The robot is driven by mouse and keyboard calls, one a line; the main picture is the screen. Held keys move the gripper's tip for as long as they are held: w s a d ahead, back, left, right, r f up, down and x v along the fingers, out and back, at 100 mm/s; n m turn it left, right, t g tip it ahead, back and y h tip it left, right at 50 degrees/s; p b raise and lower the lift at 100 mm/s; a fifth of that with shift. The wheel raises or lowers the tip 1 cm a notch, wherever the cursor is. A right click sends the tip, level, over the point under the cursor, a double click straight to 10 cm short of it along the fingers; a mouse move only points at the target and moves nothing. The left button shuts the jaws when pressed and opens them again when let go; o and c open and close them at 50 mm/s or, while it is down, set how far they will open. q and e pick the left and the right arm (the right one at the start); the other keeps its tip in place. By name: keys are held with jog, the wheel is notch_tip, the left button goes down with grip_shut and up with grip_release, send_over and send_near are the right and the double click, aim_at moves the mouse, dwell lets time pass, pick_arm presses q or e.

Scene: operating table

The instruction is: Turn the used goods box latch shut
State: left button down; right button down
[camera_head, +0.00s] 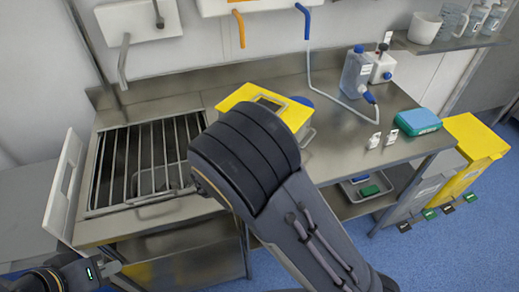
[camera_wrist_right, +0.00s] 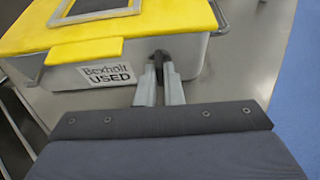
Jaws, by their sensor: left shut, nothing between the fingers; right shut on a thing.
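The used goods box (camera_head: 240,95) has a yellow lid and stands on the steel counter, partly hidden behind my right arm. In the right wrist view its pale front wall (camera_wrist_right: 200,50) carries a label reading "USED". A small dark latch (camera_wrist_right: 161,56) sits on that wall, right of the label. My right gripper (camera_wrist_right: 160,80) is shut on the latch, its fingertips against it; the exact angle of the latch is hard to tell. In the head view my right gripper is hidden by its own arm. My left gripper (camera_head: 112,268) is shut and empty at the lower left, away from the box.
A sink with a metal grate (camera_head: 150,155) lies left of the box. A clear bottle (camera_head: 356,72) and a white container (camera_head: 382,68) stand at the back right. A blue-green sponge pack (camera_head: 418,121) lies near the right edge. Yellow bins (camera_head: 470,150) stand beyond the counter.

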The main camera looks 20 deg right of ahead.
jog(key=c, duration=1.6)
grip_release()
jog(key=shift+o, duration=0.2)
jog(key=v, duration=0.7)
jog(key=shift+s+a+r, duration=0.1)
jog(key=shift+s+a, duration=0.15)
jog(key=shift+a, duration=0.1)
